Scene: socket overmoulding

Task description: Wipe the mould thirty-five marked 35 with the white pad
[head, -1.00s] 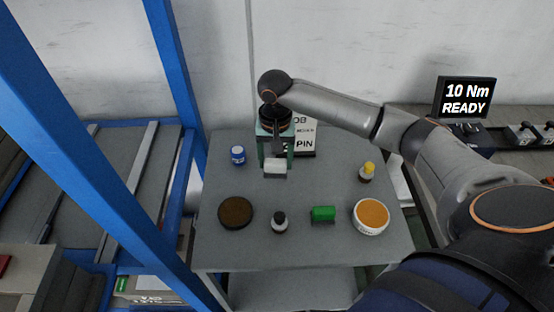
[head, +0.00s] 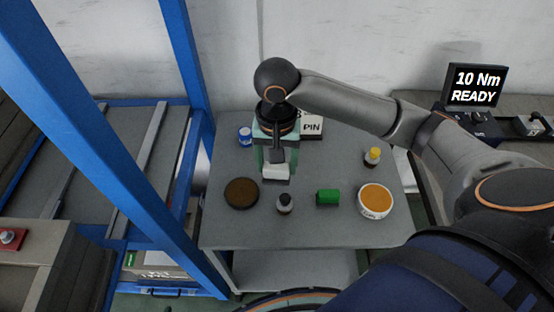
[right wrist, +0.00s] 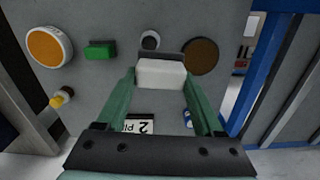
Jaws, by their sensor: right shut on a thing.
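My right gripper (head: 276,170) is shut on the white pad (head: 276,172), which has a dark backing, and holds it over the grey table. In the right wrist view the white pad (right wrist: 161,73) sits between the two green fingers (right wrist: 160,85). No mould marked 35 can be made out in these frames. My left gripper is not in view.
A blue post (head: 110,160) stands left.

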